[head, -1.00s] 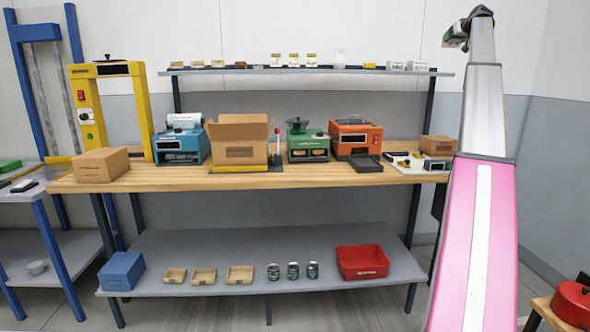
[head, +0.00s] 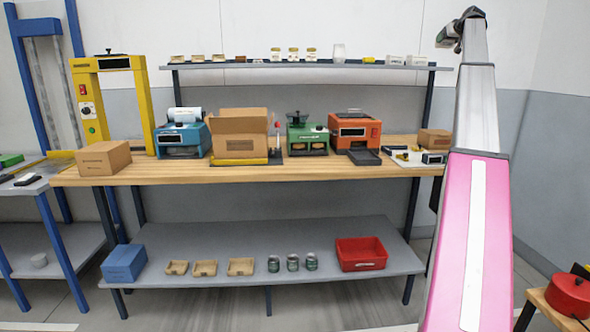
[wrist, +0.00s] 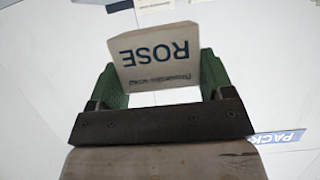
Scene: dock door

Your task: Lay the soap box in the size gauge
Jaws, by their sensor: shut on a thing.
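The soap box (wrist: 155,55), a pale box with dark blue "ROSE" lettering, shows upside down in the wrist view. My gripper (wrist: 158,82) is shut on it, with a green finger on each side. In the head view my gripper (head: 446,38) is at the upper right, raised above the right end of the top shelf. The box in it is too small there to make out clearly. I cannot tell for sure which thing is the size gauge.
The top shelf (head: 220,68) bears jars and small boxes. The wooden bench (head: 300,172) holds a brown carton (head: 103,158), an open carton (head: 240,130), a green machine (head: 306,137), an orange machine (head: 355,132) and a white board (head: 410,161) with small items. A red bin (head: 361,254) is below.

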